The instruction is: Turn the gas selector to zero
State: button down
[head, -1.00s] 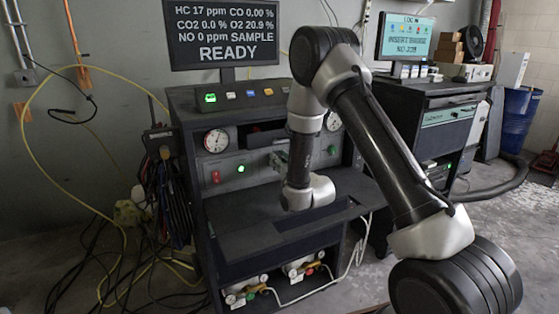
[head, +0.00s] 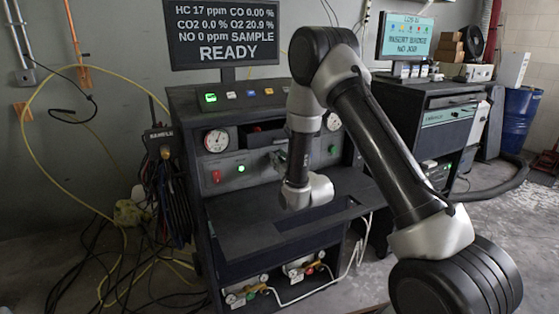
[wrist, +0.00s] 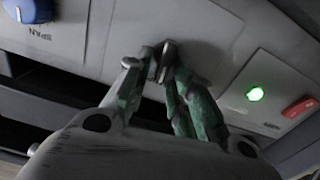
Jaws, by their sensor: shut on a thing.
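The gas selector appears to be the small metal lever knob (wrist: 163,62) on the grey panel, seen in the wrist view between my fingertips. My gripper (wrist: 156,74) has green fingers and is shut on this knob. The knob stands roughly upright in the wrist picture, leaning slightly. Its position marks cannot be read. In the head view my gripper (head: 279,160) reaches the front panel of the bench, mostly hidden behind my own wrist, and the knob cannot be made out there.
A blue knob (wrist: 30,10) marked SPAN, a lit green button (wrist: 255,94) and a red switch (wrist: 299,107) sit on the same panel. A gauge (head: 216,141) is above left. The monitor (head: 223,33) reads READY and SAMPLE. A dark shelf (head: 245,225) juts out below.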

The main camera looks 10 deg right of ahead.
jog(key=shift+s+a+f+n, duration=0.15)
jog(key=shift+a+n, duration=0.1)
jog(key=shift+n, duration=1.2)
jog(key=shift+a+f+n, duration=0.1)
jog(key=shift+a+n, duration=0.1)
jog(key=shift+n, duration=1.3)
jog(key=shift+s+a+f+n, duration=0.15)
jog(key=shift+a+n, duration=0.1)
jog(key=shift+n, duration=1.2)
jog(key=shift+w, duration=0.1)
jog(key=c, duration=1.5)
grip_release()
jog(key=v, duration=1.2)
